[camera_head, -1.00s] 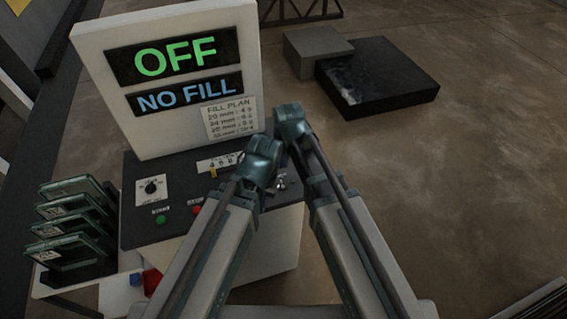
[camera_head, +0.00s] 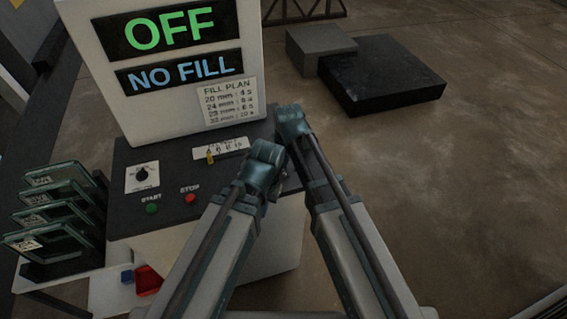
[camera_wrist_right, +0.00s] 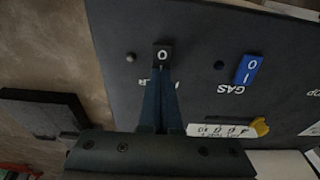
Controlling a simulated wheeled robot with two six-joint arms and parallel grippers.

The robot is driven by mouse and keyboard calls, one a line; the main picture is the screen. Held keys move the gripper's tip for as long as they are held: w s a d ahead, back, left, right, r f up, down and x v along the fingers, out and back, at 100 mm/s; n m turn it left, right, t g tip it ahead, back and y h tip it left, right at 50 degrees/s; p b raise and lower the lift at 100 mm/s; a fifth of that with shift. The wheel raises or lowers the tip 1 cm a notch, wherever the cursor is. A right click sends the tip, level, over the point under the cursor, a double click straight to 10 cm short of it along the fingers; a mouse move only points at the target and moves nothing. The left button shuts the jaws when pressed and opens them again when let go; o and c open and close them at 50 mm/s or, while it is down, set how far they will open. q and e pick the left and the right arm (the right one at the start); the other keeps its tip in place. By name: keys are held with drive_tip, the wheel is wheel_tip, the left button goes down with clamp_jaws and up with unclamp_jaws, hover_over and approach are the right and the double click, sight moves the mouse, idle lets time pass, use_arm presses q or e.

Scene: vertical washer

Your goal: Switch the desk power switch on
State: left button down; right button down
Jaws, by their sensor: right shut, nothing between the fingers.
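In the right wrist view a black rocker switch (camera_wrist_right: 162,53) marked O sits near the panel's edge. Its label is mostly hidden by my fingers, so I cannot read it fully. My right gripper (camera_wrist_right: 162,78) is shut and empty, its fingertips right at the lower edge of the black switch; I cannot tell if they touch it. In the head view my teal and grey arm links cover that part of the desk panel (camera_head: 160,220). The display (camera_head: 182,33) reads OFF and NO FILL. My left gripper does not show clearly in either view.
A blue switch (camera_wrist_right: 248,70) labelled GAS lies beside the black one. A yellow pointer (camera_wrist_right: 260,127) is on a white scale. The head view shows a dial (camera_head: 142,173), green START (camera_head: 152,208) and red STOP (camera_head: 190,198) buttons, and glass plates (camera_head: 55,205) at left.

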drive_tip(key=shift+w+f+b, duration=0.1)
drive_tip(key=shift+f+b, duration=0.2)
drive_tip(key=shift+r, duration=0.15)
drive_tip(key=shift+s, duration=0.2)
drive_tip(key=shift+s+d+r, duration=0.1)
drive_tip(key=shift+s+d, duration=0.15)
drive_tip(key=shift+s, duration=0.4)
drive_tip(key=shift+r+p, duration=0.15)
drive_tip(key=shift+p, duration=0.25)
